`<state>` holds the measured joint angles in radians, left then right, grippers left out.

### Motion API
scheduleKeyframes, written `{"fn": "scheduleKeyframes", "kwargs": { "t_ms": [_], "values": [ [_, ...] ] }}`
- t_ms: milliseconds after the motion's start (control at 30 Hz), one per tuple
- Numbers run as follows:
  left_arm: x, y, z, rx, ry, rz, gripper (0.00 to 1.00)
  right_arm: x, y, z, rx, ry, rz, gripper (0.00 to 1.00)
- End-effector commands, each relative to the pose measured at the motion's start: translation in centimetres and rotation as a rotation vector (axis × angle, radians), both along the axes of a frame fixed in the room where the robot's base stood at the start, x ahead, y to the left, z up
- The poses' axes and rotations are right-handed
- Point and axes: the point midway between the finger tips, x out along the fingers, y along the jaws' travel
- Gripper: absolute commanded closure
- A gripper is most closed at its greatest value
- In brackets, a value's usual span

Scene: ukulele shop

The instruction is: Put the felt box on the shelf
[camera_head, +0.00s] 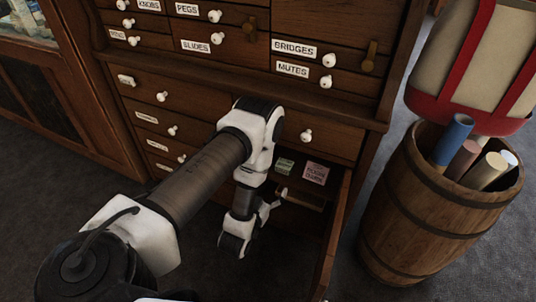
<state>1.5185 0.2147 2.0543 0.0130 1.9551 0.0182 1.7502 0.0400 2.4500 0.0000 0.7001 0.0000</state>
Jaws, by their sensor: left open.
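My left arm reaches in from the left to a wooden drawer cabinet (215,110). Its gripper (270,207) is open and empty, at the near left side of a pulled-out drawer (333,235). Inside that drawer, toward its back, lie a small pink labelled box (315,172) and a smaller green labelled one (285,166). Their print is too small to read, so I cannot tell if either is the felt box. The gripper is apart from both. My arm hides part of the drawer. I cannot make out which surface is the shelf. My right gripper is not in view.
A wooden barrel (430,215) with several rolled tubes stands right of the open drawer, under a red and cream object (475,65). A wooden display case (55,90) stands at the left. Dark carpet (50,190) is clear at the left.

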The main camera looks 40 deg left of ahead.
Motion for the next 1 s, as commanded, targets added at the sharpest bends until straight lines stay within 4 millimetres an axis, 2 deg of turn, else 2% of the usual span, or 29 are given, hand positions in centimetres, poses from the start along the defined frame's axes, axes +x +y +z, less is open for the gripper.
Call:
{"fn": "scheduleKeyframes", "kwargs": {
  "t_ms": [133, 267, 367, 433, 500, 600, 633, 733, 1000],
  "values": [
    [-1.4, -0.6, -0.1, -0.008, 0.031, -0.005, 0.19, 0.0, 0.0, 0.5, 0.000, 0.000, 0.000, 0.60],
    [-3.1, -2.8, -3.1, -0.068, 0.285, -0.037, 0.19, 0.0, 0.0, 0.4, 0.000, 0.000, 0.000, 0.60],
    [-7.7, -5.7, -6.1, -0.131, 0.640, -0.084, 0.19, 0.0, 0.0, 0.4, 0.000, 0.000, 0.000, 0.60],
    [-12.4, -7.5, -7.2, -0.162, 0.899, -0.115, 0.19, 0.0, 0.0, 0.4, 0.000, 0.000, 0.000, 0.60],
    [-17.1, -8.7, -7.2, -0.180, 1.123, -0.140, 0.19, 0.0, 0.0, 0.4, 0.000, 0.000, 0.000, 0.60],
    [-21.9, -9.5, -6.3, -0.191, 1.333, -0.159, 0.19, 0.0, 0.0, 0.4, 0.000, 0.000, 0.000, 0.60],
    [-22.7, -9.6, -6.1, -0.193, 1.370, -0.161, 0.19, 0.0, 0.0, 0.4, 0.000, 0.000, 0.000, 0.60],
    [-23.8, -9.7, -5.8, -0.195, 1.415, -0.163, 0.19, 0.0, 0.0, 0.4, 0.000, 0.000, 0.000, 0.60],
    [-23.7, -9.7, -5.9, -0.195, 1.411, -0.162, 0.19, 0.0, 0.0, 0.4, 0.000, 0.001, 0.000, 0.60]
  ]
}}
